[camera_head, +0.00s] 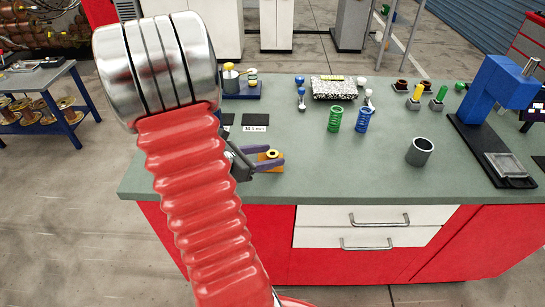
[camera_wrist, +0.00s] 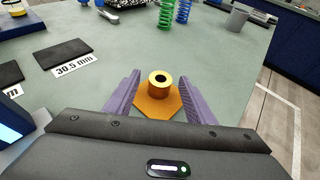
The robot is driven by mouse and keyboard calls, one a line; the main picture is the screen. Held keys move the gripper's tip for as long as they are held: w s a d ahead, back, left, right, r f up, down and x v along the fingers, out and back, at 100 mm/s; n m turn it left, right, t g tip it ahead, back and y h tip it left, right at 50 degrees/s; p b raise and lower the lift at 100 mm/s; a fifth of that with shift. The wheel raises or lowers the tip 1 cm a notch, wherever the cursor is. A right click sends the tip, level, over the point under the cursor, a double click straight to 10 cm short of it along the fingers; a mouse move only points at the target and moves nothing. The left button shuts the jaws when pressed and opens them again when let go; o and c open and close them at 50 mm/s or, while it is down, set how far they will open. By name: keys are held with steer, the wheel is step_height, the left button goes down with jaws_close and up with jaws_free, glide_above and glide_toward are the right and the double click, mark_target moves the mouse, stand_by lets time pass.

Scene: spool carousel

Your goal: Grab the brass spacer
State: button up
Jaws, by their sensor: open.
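The brass spacer (camera_wrist: 159,86) is a short golden ring with a dark bore, standing upright on an orange pad (camera_wrist: 152,112) on the bench. My gripper (camera_wrist: 160,88) is open, with one purple finger on each side of the spacer and visible space between each finger and the spacer. In the head view the spacer (camera_head: 272,154) shows beside the purple fingers of my gripper (camera_head: 268,163), near the front edge of the bench. My red arm covers the bench's left part in that view.
The green bench top (camera_head: 310,185) is bare right of the spacer. A grey cup (camera_head: 419,152), a green spring (camera_head: 335,119) and a blue spring (camera_head: 364,119) stand farther right. A blue press (camera_head: 492,95) stands at the far right. A label reading 30.5 mm (camera_wrist: 76,65) lies left of the spacer.

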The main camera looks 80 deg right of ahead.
steer(key=shift+c, duration=0.4)
steer(key=c, duration=1.2)
